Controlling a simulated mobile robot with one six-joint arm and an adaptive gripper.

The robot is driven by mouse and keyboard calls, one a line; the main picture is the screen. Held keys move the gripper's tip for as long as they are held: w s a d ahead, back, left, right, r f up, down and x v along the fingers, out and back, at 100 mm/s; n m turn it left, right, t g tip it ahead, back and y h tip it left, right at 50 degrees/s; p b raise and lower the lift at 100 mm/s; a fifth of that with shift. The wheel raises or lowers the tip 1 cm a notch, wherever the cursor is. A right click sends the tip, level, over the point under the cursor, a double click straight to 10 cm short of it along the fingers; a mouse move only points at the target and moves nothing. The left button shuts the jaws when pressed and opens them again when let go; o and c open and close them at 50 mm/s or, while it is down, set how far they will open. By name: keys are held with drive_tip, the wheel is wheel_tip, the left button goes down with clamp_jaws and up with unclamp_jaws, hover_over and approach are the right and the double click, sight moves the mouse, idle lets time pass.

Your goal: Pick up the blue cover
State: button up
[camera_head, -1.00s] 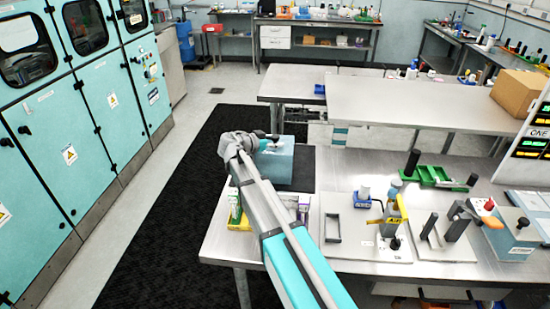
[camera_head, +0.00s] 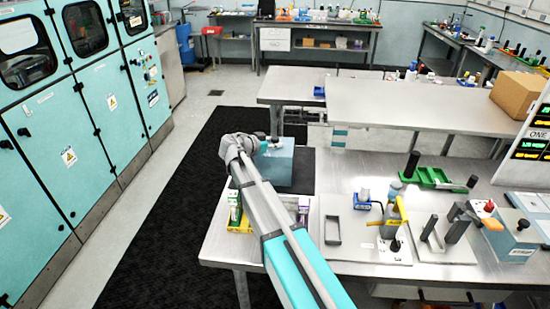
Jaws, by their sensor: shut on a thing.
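The blue cover (camera_head: 279,165) is a box-like block with a small knob on top, over a dark mat (camera_head: 304,175) at the back left of the near steel table. My gripper (camera_head: 273,140) is at the top of the cover, small and partly hidden by my wrist. It is shut on the cover's top. I cannot tell whether the cover's underside touches the mat.
A yellow tray (camera_head: 240,226) and a grey plate with a frame (camera_head: 334,231) are in front of the cover. A blue holder (camera_head: 362,199), a green tray (camera_head: 430,177) and a grey block (camera_head: 513,238) stand to the right.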

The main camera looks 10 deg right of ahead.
clamp_jaws()
drive_tip(key=shift+r, duration=0.1)
drive_tip(key=shift+r+p, duration=1)
drive_tip(key=shift+p, duration=0.1)
drive_tip(key=s+d+r+p, duration=0.4)
drive_tip(key=s+r+p, duration=0.6)
drive_tip(key=s, duration=0.3)
drive_tip(key=shift+s+d+r+p, duration=0.15)
drive_tip(key=shift+s+r+p, duration=0.05)
drive_tip(key=shift+r+p, duration=0.2)
